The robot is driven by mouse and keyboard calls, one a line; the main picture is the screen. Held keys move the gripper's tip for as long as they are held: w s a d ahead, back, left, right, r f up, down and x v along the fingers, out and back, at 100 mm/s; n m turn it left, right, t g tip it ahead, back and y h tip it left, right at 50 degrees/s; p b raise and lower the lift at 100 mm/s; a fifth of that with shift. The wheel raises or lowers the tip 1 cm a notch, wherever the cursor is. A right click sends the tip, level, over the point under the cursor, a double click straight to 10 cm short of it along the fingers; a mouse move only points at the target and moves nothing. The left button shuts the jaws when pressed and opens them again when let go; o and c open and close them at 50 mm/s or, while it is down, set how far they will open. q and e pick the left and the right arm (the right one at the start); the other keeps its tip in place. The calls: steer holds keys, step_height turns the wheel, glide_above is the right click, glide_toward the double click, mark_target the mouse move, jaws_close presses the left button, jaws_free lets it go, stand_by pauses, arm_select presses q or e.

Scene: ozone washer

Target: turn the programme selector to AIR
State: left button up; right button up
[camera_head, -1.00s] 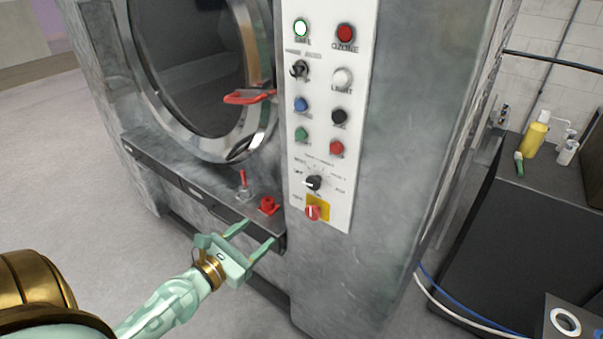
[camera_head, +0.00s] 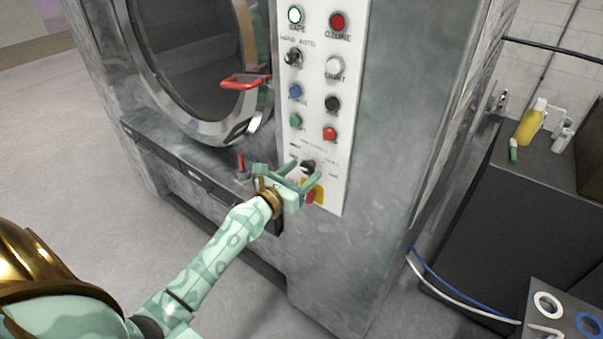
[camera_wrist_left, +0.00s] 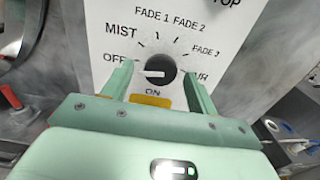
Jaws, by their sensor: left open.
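The programme selector is a round black knob (camera_head: 308,165) low on the white control panel (camera_head: 345,112). In the left wrist view the knob (camera_wrist_left: 164,68) shows a white pointer mark on its left side, toward OFF. Labels MIST, FADE 1, FADE 2 and FADE 3 arc above it. The label at the right, next to a finger, is partly hidden; only its end is readable. My left gripper (camera_head: 304,174) is open at the panel, its fingers on the left and right of the knob. I cannot tell whether they touch it. My right gripper is not in view.
A red rotary switch on a yellow plate (camera_head: 319,194) sits just below the knob, close to my gripper. Red and black buttons are above. A red door handle (camera_head: 241,82) and a small red lever (camera_head: 241,161) stand out to the left. A dark counter (camera_head: 540,185) is at the right.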

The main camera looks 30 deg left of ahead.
arm_select(q)
steer(key=shift+w, duration=0.15)
steer(key=c, duration=1)
steer(key=shift+o, duration=0.2)
